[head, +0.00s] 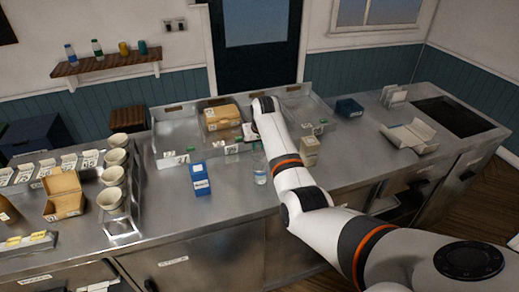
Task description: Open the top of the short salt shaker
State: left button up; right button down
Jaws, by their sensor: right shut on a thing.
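A small clear shaker with a pale label (260,173) stands on the steel counter, just left of my right forearm; I take it for the short salt shaker. My right gripper (257,149) is small and partly hidden by my own arm. It is at the shaker's top and looks shut on it. The lid cannot be made out. My left gripper is out of view.
A blue box (200,180) stands left of the shaker, and a beige carton (309,152) stands right of my forearm. Behind is a tray with a brown box (221,117). White bowls (110,198) line the left. Bare counter lies in front of the blue box.

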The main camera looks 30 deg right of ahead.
jog(key=shift+w+f+g+b, duration=0.25)
jog(key=shift+f+g+b, duration=0.35)
jog(key=shift+g, duration=0.3)
jog(key=shift+d, duration=0.1)
jog(key=shift+y, duration=0.3)
jog(key=c, duration=1.5)
grip_release()
jog(key=shift+w, duration=0.1)
jog(key=shift+o, duration=0.9)
jog(key=shift+w+d, duration=0.15)
jog(key=shift+w, duration=0.1)
jog(key=b+v, duration=0.3)
jog(key=v, duration=0.9)
jog(key=shift+w, duration=0.1)
